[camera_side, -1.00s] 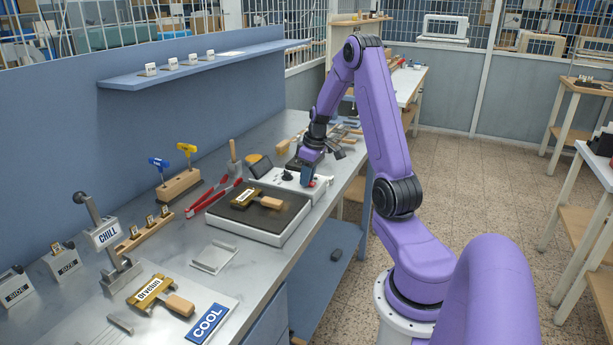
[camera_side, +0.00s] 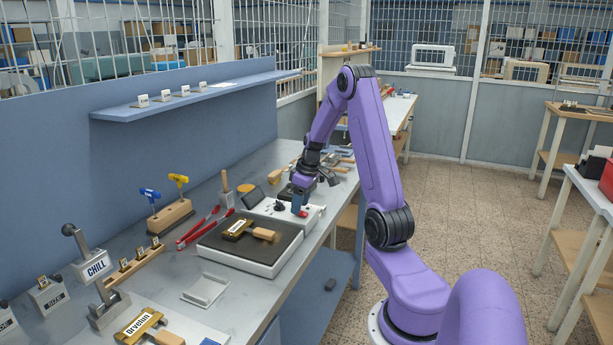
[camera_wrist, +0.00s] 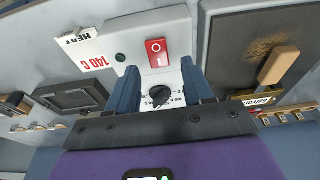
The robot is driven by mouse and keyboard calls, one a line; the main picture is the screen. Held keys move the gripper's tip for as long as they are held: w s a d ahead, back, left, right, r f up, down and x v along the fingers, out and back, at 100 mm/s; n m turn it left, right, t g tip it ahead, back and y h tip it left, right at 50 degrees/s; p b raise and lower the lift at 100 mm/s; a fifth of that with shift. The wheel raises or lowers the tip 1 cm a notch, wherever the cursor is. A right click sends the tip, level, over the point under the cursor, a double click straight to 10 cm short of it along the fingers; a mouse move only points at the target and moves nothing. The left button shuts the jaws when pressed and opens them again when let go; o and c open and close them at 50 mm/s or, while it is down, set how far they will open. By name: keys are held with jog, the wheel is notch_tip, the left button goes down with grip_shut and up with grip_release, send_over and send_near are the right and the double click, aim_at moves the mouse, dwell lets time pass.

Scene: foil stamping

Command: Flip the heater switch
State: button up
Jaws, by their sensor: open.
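The heater switch (camera_wrist: 157,52) is a red rocker marked with a circle and a line, set in the pale heater control box (camera_wrist: 188,28). A black dial knob (camera_wrist: 159,95) sits close to it, with a printed scale around it. My gripper (camera_wrist: 161,72) is open over the box, its two blue fingers on either side of the dial. The switch shows just beyond the fingertips in the wrist view, and nothing is held. In the side view my gripper (camera_side: 299,206) is low over the control box (camera_side: 262,207), and the red switch (camera_side: 304,213) is partly hidden beside it.
A dark hot plate (camera_side: 270,248) adjoins the box and bears a brass stamp with a wooden handle (camera_side: 263,234). A "140 C" label (camera_wrist: 93,61) and a dark green lamp (camera_wrist: 121,57) are on the box. Red tongs (camera_side: 205,228) lie behind the plate.

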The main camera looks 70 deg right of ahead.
jog(key=v, duration=1.6)
jog(key=a+f+n+g+y, duration=0.1)
jog(key=a+f+n, duration=0.15)
jog(key=a, duration=1.15)
jog(key=a+f+n+g, duration=0.1)
jog(key=a+n, duration=0.2)
jog(key=a, duration=1)
jog(key=s+a+f+n, duration=0.2)
jog(key=s+a, duration=0.4)
jog(key=s, duration=0.3)
jog(key=s+a+f+n, duration=0.2)
jog(key=s+a+n, duration=0.3)
jog(key=s, duration=0.3)
jog(key=shift+s+a+f+h, duration=0.25)
jog(key=shift+s+a+h, duration=0.1)
jog(key=shift+a, duration=0.2)
